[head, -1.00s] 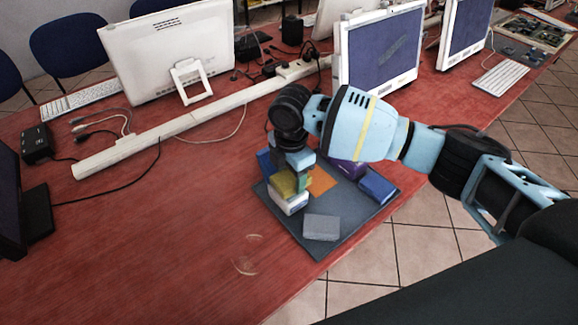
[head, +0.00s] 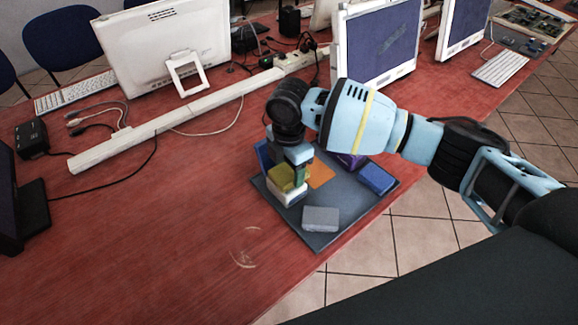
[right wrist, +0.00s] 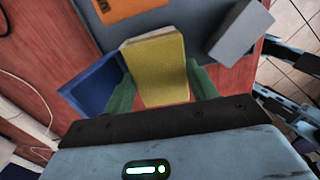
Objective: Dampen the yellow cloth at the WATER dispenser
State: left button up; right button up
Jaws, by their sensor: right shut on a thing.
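The yellow cloth (head: 280,178) looks like a folded, block-shaped pad. My right gripper (head: 295,176) points down and is shut on it, with a green finger on each side. In the right wrist view the cloth (right wrist: 158,75) sits between the fingertips (right wrist: 160,84). A pale white and yellowish block (head: 289,196) shows just below and in front of the cloth in the head view. I cannot tell whether they touch. No WATER label is readable, so I cannot tell which piece is the dispenser. My left gripper is not in view.
The red table (head: 150,235) is clear to the left.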

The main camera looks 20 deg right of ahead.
aim_at(289, 171)
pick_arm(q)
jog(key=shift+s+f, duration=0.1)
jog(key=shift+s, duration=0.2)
pick_arm(e)
jog(key=shift+f, duration=0.25)
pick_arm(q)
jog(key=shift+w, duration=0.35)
pick_arm(e)
jog(key=shift+f, duration=0.25)
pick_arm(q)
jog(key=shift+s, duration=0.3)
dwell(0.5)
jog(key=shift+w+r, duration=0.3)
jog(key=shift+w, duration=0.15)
pick_arm(e)
jog(key=shift+s+f, duration=0.15)
jog(key=shift+f, duration=0.1)
dwell(0.4)
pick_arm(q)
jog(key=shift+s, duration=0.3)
pick_arm(e)
jog(key=shift+r+p, duration=1.75)
jog(key=shift+r, duration=2)
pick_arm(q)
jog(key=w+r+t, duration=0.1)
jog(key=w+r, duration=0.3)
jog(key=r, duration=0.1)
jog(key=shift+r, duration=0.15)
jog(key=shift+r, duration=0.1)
